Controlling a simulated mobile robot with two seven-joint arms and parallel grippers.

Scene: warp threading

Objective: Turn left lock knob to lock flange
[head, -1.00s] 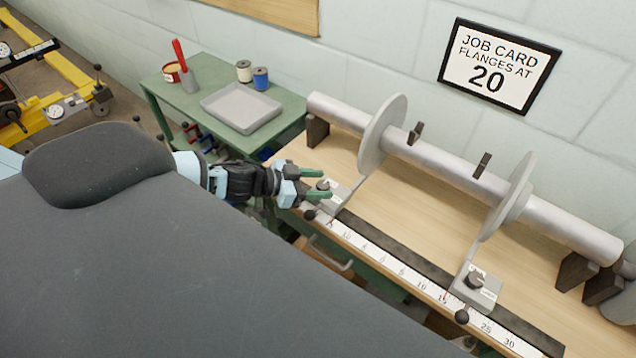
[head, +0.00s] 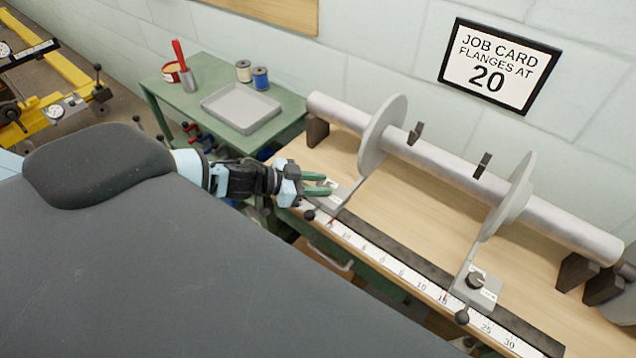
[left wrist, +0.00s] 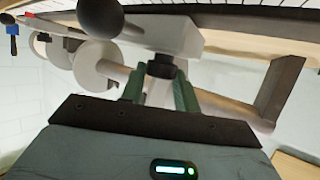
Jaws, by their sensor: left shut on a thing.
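The left flange (head: 376,152) is a grey disc on the metal roller (head: 437,165), joined by an arm to the left lock block (head: 333,201) at the scale. My left gripper (head: 325,184) has green fingers and is shut on the left lock knob. That knob is mostly hidden in the head view. In the left wrist view the dark left lock knob (left wrist: 161,68) shows between the green fingers (left wrist: 158,90). A black ball handle (head: 310,215) sticks out in front of the block. My right gripper is not in view.
The right flange (head: 507,201) has its own lock block with a dark knob (head: 475,280). A scale (head: 400,273) runs along the bench's front edge. A green side table with a grey tray (head: 240,108) stands at the left. A job card (head: 498,66) reads flanges at 20.

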